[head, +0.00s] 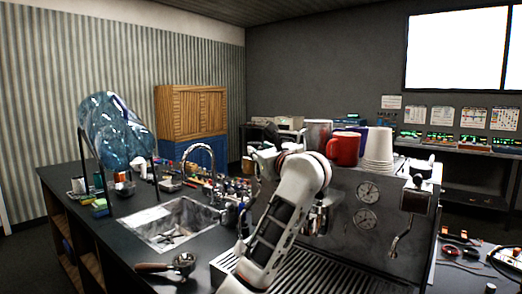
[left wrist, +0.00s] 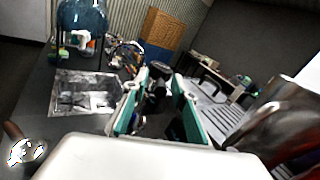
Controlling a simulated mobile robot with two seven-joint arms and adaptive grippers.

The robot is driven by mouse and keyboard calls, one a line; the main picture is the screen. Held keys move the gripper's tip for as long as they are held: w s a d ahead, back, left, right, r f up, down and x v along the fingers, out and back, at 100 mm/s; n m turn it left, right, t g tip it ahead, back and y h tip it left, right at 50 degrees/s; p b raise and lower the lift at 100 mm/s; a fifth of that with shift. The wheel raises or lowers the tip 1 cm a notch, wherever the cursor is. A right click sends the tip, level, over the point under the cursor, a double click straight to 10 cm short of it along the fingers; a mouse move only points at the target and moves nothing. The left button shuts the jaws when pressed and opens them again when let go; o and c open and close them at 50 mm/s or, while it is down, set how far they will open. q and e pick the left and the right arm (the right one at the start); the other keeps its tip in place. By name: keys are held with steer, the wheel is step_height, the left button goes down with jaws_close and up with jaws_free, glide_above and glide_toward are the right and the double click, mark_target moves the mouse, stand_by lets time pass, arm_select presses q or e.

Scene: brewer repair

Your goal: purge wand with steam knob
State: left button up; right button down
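The espresso machine (head: 345,230) stands on the counter. A chrome wand (head: 402,238) hangs from its right side, below a dark knob-like part (head: 417,181). My left arm rises in front of the machine and bends left near its top. My left gripper (head: 262,160) is mostly hidden there by my own arm. In the left wrist view, its teal-lined fingers (left wrist: 159,82) stand apart. A black rounded part (left wrist: 157,92) shows between or just beyond them; I cannot tell whether they touch it or whether it is a knob. My right gripper is not in view.
A red mug (head: 343,149) and stacked white cups (head: 378,152) stand on the machine. A sink (head: 155,222) with a faucet (head: 201,152), a portafilter (head: 182,266) and a blue water jug (head: 115,130) are to the left. Small items crowd the counter behind the sink.

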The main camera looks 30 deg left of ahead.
arm_select(q)
jaws_close()
steer(key=shift+g, duration=0.3)
steer(key=shift+w+d+n+g+y, duration=0.15)
steer(key=shift+w+n+g+y, duration=0.1)
steer(key=shift+n+g+y, duration=0.3)
steer(key=shift+w+d+n+g+y, duration=0.2)
steer(key=shift+n+g+y, duration=0.15)
steer(key=shift+n+g, duration=0.25)
jaws_free()
